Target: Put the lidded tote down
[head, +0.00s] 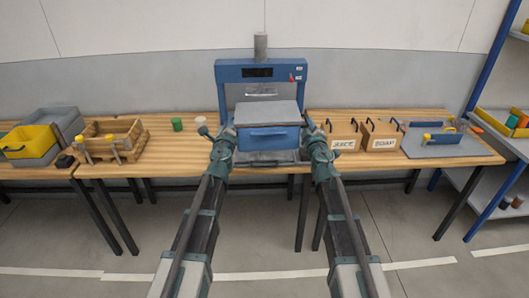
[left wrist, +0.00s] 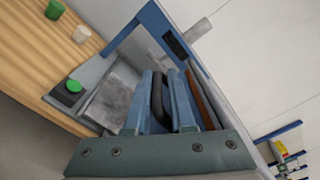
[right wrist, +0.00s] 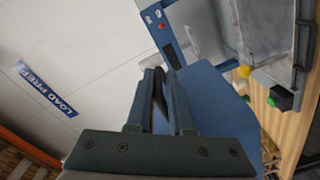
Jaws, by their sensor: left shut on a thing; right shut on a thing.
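The lidded tote (head: 268,139) is a blue box with a flat grey lid (head: 267,112) and a blue handle bar on its front. It is level, in front of the blue frame press (head: 262,72) and over its grey base. I cannot tell whether its bottom touches the base. My left gripper (head: 227,131) is shut at the tote's left side; in the left wrist view its fingers (left wrist: 160,88) close on a dark strip. My right gripper (head: 310,130) is shut at the right side; its fingers (right wrist: 155,78) also close on a dark strip, beside a blue panel.
A green cup (head: 177,124) and a pale cup (head: 200,121) stand left of the press. A wooden crate (head: 128,131) and a yellow bin (head: 28,142) are further left. Bare wood lies between.

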